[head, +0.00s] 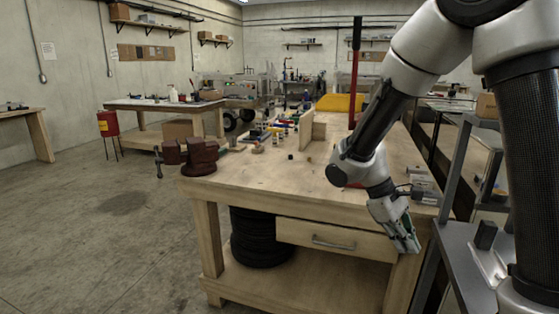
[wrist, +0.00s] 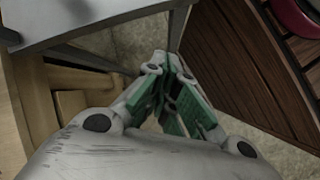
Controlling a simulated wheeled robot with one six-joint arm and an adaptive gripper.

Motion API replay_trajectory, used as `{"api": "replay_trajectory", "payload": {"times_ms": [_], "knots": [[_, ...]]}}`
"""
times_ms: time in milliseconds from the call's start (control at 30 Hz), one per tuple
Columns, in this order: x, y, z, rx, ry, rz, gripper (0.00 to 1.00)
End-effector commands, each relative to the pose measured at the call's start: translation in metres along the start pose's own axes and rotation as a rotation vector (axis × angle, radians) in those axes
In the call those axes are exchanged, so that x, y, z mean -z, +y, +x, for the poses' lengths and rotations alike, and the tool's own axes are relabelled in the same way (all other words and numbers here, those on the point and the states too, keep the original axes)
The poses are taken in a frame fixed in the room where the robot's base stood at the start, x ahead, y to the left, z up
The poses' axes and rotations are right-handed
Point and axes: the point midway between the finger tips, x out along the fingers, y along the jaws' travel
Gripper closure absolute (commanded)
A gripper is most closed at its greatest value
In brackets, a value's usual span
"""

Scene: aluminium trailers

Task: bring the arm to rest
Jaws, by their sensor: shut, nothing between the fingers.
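My gripper (head: 408,240) hangs at the end of my bent arm in the head view, pointing down in front of the right end of the wooden workbench (head: 275,182). In the wrist view my gripper (wrist: 175,75) shows its green finger pads close together at the tips. It is shut and holds nothing. It is close to the bench's front edge; whether it touches the bench is hard to tell.
A vise (head: 201,157) sits at the bench's left corner. A drawer (head: 335,239) is below the top, with black tyres (head: 262,238) on the lower shelf. A grey metal frame (head: 447,190) stands right of the bench.

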Motion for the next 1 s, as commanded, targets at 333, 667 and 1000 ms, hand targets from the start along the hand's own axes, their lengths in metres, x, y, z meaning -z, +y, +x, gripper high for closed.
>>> {"api": "replay_trajectory", "payload": {"times_ms": [333, 667, 1000], "knots": [[-0.111, -0.024, -0.041, 0.284, 0.428, 0.443, 1.00], [-0.189, -0.017, -0.069, 0.268, 0.740, 0.695, 1.00], [-0.204, -0.011, -0.073, 0.251, 0.783, 0.752, 1.00]]}}
